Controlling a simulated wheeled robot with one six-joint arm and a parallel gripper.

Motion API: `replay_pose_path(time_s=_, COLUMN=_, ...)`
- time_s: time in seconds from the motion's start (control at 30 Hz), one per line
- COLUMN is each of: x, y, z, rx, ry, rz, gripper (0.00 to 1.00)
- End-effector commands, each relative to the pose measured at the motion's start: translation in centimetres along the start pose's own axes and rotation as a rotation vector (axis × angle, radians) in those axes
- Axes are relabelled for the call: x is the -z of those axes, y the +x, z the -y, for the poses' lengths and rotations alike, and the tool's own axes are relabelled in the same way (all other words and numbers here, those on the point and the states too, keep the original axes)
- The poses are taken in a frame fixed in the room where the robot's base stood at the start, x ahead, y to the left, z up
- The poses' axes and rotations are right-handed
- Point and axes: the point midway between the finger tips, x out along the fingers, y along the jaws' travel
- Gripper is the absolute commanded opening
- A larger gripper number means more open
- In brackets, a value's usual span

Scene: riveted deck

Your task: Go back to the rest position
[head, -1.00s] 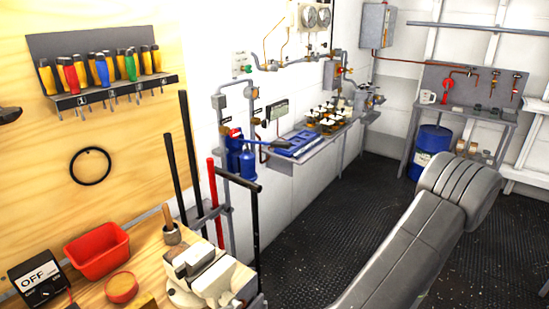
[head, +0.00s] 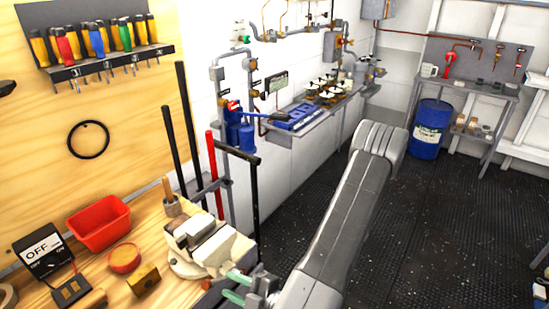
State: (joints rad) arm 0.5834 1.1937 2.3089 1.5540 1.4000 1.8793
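My gripper (head: 228,284) shows at the bottom of the head view, with two green fingers pointing left from a grey body. The fingers are apart and I see nothing between them. They are close to the front of the bench vise (head: 212,243) in the picture; I cannot tell whether they touch it or the bench. My grey arm slopes from the middle right down to the bottom centre, and part of the wrist is cut off by the frame edge.
The wooden bench holds a red bin (head: 99,223), a round red dish (head: 124,258) and an OFF switch box (head: 43,250). Long-handled tools (head: 212,170) stand beside the vise. A blue drum (head: 431,130) stands at the far right. The dark deck (head: 425,225) right of my arm is largely clear.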

Motion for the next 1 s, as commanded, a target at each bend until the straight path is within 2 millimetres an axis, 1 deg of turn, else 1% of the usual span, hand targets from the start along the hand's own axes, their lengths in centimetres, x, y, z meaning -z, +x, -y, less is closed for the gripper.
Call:
replay_pose_path(time_s=0.2, x=0.1, y=1.6, z=0.1, rx=0.002, ry=-0.001, rz=-0.001, gripper=0.31)
replay_pose_path(time_s=0.4, x=0.0, y=2.3, z=0.0, rx=0.002, ry=0.0, rz=0.0, gripper=0.31)
replay_pose_path(time_s=0.8, x=0.0, y=2.5, z=0.0, rx=0.001, ry=0.0, rz=0.0, gripper=0.31)
replay_pose_path(time_s=1.0, x=-0.1, y=1.9, z=0.0, rx=-0.001, ry=-0.001, rz=0.003, gripper=0.31)
